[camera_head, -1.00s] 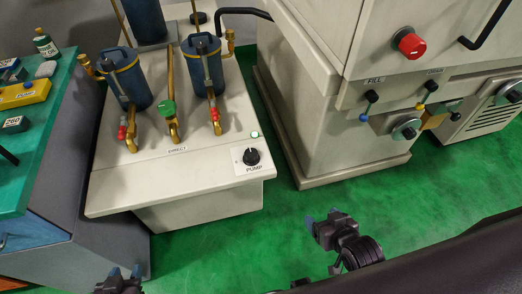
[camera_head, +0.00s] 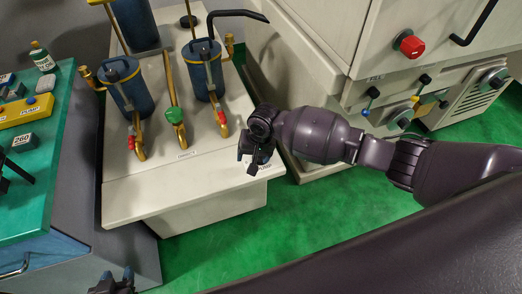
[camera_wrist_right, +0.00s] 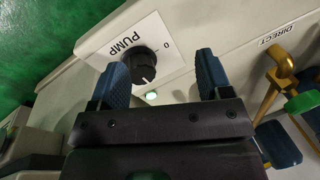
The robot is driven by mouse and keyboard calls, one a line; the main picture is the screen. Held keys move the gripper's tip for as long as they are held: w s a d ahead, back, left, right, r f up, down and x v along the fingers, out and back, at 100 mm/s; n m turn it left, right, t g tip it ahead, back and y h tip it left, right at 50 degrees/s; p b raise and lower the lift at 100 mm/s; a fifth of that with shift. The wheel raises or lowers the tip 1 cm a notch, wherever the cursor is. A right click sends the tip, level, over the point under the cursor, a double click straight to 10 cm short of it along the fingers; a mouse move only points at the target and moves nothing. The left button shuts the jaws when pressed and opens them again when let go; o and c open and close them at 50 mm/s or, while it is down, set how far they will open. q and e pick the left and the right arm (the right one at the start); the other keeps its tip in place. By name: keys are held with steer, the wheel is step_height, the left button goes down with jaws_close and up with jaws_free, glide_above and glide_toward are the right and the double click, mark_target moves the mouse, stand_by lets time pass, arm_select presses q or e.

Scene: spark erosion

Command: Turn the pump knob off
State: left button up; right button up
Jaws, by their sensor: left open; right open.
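The black pump knob (camera_wrist_right: 143,66) sits on a white plate (camera_wrist_right: 122,42) marked PUMP and 0, seen in the right wrist view. In the head view my right gripper (camera_head: 257,163) covers the knob. My right gripper (camera_wrist_right: 163,68) is open in the wrist view. The knob shows between its two blue fingers, nearer the left finger and not gripped. I cannot tell how far the fingertips are from the panel. My left gripper (camera_head: 116,281) is open and empty at the bottom left of the head view, away from the pump.
A small lit green lamp (camera_wrist_right: 152,96) is beside the knob. The pump cabinet (camera_head: 150,200) carries blue filter canisters (camera_head: 128,88), brass pipes and a green valve handle (camera_head: 174,115). A large machine (camera_head: 330,60) with a red knob (camera_head: 409,44) stands right. A green bench (camera_head: 40,190) is left.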

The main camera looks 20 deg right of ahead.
steer(key=w+d+r+m+g+h, duration=0.1)
steer(key=w+d+r+m+h, duration=0.1)
steer(key=w+d+r, duration=0.25)
steer(key=f, duration=0.2)
steer(key=f+b, duration=0.1)
steer(key=f, duration=0.5)
steer(key=shift+s+a+f+b, duration=0.15)
steer(key=shift+s+a+b, duration=0.05)
steer(key=shift+a+b, duration=0.15)
steer(key=shift+f, duration=0.9)
steer(key=shift+c, duration=0.2)
steer(key=c, duration=0.9)
